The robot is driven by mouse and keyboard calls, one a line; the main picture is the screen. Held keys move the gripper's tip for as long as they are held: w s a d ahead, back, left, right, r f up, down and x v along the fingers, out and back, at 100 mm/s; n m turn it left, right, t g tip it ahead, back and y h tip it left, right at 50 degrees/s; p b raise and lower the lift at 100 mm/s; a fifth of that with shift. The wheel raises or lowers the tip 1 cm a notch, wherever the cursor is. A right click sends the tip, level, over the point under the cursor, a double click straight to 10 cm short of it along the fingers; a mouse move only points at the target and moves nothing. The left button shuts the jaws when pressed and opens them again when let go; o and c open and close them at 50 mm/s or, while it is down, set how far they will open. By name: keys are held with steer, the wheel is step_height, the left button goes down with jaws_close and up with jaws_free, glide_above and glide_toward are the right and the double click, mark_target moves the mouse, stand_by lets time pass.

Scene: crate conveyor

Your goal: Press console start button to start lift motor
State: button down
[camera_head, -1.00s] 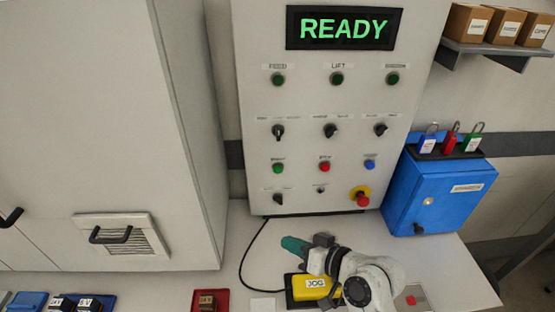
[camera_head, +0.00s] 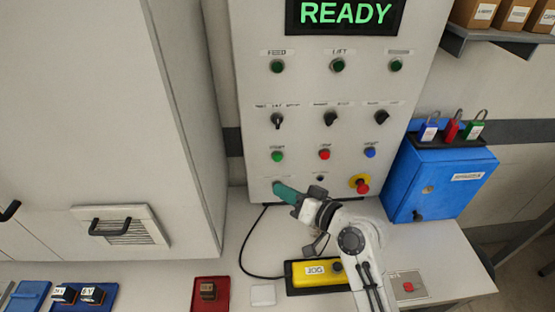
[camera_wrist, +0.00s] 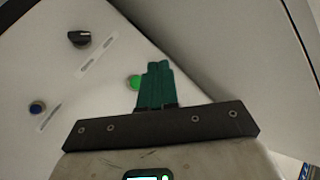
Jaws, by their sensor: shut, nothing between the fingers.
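The console (camera_head: 300,140) stands upright with READY lit in green on its display (camera_head: 345,13). A green button (camera_head: 278,156) sits at the left of a row with a red button (camera_head: 324,154) and a blue button (camera_head: 370,152). My gripper (camera_head: 279,187) is shut and empty, its teal fingers together just below the green button in the head view. In the wrist view a green round button (camera_wrist: 133,82) shows beside the fingers (camera_wrist: 156,66), partly hidden behind them. I cannot tell whether they touch the panel. The button labels are too blurred to read surely.
A red mushroom button on a yellow ring (camera_head: 361,184) sits to the right of my gripper. Selector knobs (camera_head: 330,118) are above the button row. A yellow JOG box (camera_head: 316,272) lies on the bench below. A blue cabinet (camera_head: 440,182) stands right, a tall grey cabinet (camera_head: 120,120) left.

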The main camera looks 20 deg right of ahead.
mark_target(277, 158)
steer(key=w+d+b, duration=0.2)
steer(key=w, duration=0.5)
steer(key=shift+d, duration=0.15)
steer(key=shift+w+b, duration=0.1)
steer(key=shift+b, duration=0.3)
stand_by(1.6)
steer(key=shift+w+d, duration=0.1)
steer(key=shift+w, duration=0.15)
steer(key=shift+w+d+b, duration=0.15)
steer(key=shift+w+b, duration=0.2)
steer(key=shift+w, duration=0.05)
stand_by(0.8)
steer(key=shift+s, duration=0.1)
steer(key=shift+s+a+p, duration=0.25)
steer(key=shift+s+p, duration=0.1)
steer(key=shift+s, duration=0.35)
steer(key=shift+s, duration=0.1)
